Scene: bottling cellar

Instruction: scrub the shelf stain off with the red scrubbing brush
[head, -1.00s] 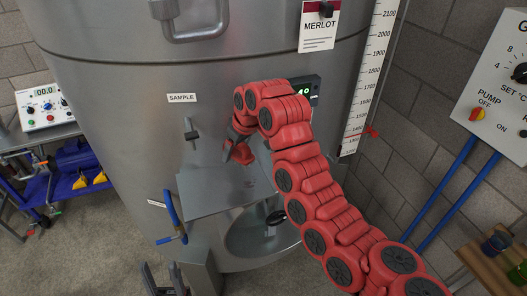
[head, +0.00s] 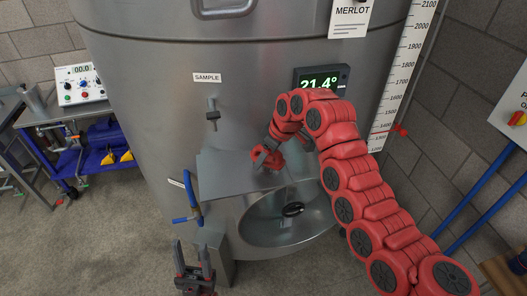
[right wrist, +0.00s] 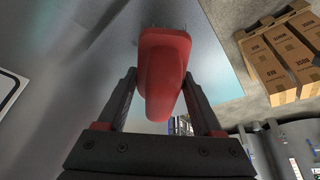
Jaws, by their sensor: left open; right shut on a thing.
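The red scrubbing brush (right wrist: 163,70) is held between the two fingers of my right gripper (right wrist: 160,105) in the right wrist view. In the head view my right gripper (head: 266,158) is low over the back part of the grey metal shelf (head: 228,178) on the tank front. The brush is at or just above the shelf; I cannot tell whether it touches. I cannot make out a stain on the shelf; the gripper and arm cover part of it. My left gripper (head: 193,272) is open and empty, below and in front of the shelf.
A round tank door with a dark knob (head: 293,209) is below the shelf. A blue-handled valve (head: 187,219) is at its left. A sample tap (head: 212,115) is above it. A blue cart (head: 100,150) stands far left; cardboard boxes (right wrist: 280,60) show in the right wrist view.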

